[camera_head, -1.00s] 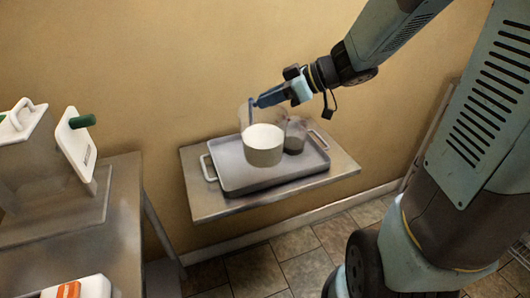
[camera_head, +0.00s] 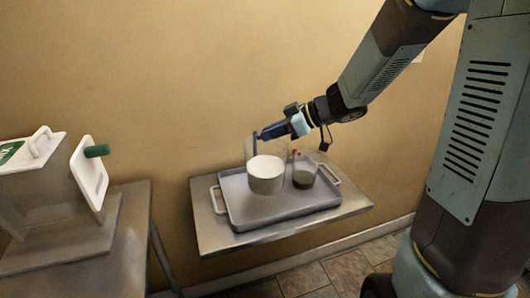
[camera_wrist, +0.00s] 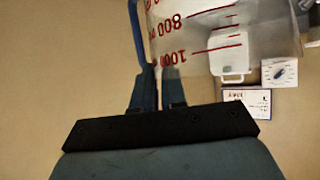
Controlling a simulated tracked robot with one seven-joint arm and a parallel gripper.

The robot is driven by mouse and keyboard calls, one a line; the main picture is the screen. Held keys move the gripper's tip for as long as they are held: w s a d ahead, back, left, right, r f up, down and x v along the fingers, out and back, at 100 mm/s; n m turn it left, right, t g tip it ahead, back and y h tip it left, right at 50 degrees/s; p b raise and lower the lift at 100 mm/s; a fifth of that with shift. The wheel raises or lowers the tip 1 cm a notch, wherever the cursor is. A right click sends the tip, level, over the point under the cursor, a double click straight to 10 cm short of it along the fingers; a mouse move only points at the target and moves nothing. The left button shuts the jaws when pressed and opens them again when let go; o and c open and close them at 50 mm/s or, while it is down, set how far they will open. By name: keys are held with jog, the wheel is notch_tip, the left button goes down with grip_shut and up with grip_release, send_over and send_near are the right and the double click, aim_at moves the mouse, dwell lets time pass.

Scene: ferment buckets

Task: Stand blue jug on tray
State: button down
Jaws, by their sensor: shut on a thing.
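The blue jug is a clear jug with a blue handle and white contents (camera_head: 266,175). My gripper (camera_head: 264,136) is shut on its blue handle and holds it upright over the tray (camera_head: 232,213). I cannot tell whether its base touches the tray. In the wrist view the jug's clear wall (camera_wrist: 205,35), with red scale marks, is beside the fingers (camera_wrist: 158,88), and the blue handle (camera_wrist: 136,22) is at them. The tray is grey with two end handles. A second clear jug (camera_head: 304,175), with dark contents and a bit of red, stands on its right part.
The tray lies on a metal wall shelf (camera_head: 220,240). The tray's front and left parts are clear. The tan wall is close behind.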

jog(key=w+a+f, duration=0.1)
jog(key=w+f, duration=0.7)
jog(key=f, duration=0.2)
jog(key=shift+a+f, duration=0.2)
jog(key=shift+a, duration=0.1)
jog(key=c, duration=1.2)
grip_release()
jog(key=shift+s+d, duration=0.1)
